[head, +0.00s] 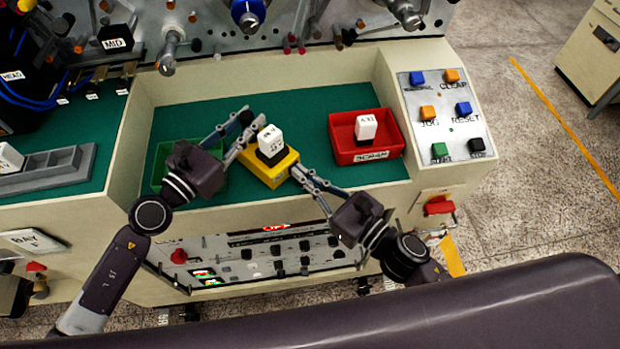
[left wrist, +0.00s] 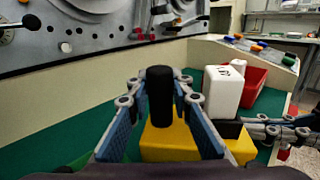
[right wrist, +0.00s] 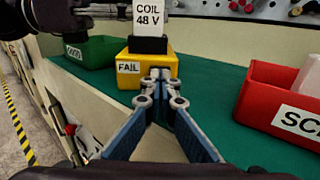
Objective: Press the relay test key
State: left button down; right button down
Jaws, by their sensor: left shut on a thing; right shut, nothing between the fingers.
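The yellow test box (head: 268,177) stands on the green mat. A white relay marked COIL 48 V (head: 270,138) sits upright in a black socket on it. A black round post (left wrist: 160,95), which I take as the key, stands at the box's far end. My left gripper (head: 250,123) is shut on this post, with its fingers on both sides in the left wrist view. My right gripper (head: 296,171) is shut and empty. Its tips are at the box's front face, beside the FAIL label (right wrist: 129,67); I cannot tell whether they touch.
A red SCRAP tray (head: 378,157) holding a white relay (head: 366,127) is to the right. A green tray (head: 160,180) lies left, partly behind my left arm. A button panel (head: 443,110) is at far right. Green mat is clear between box and red tray.

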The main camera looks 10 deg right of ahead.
pick_arm(q)
jog(key=shift+s+d+f+h, duration=0.3)
jog(key=shift+s+d, duration=0.1)
jog(key=shift+d, duration=0.1)
pick_arm(e)
jog(key=shift+r, duration=0.1)
pick_arm(q)
jog(key=shift+w+a+g, duration=0.1)
jog(key=shift+a+g, duration=0.05)
jog(key=shift+g, duration=0.15)
pick_arm(e)
jog(key=v, duration=1.4)
pick_arm(q)
jog(key=c, duration=1.7)
grip_release()
jog(key=shift+w+r, duration=0.1)
jog(key=shift+o, duration=0.2)
jog(key=shift+a, duration=0.15)
jog(key=v, duration=1.1)
jog(key=shift+s+a, duration=0.15)
jog(key=shift+s, duration=0.3)
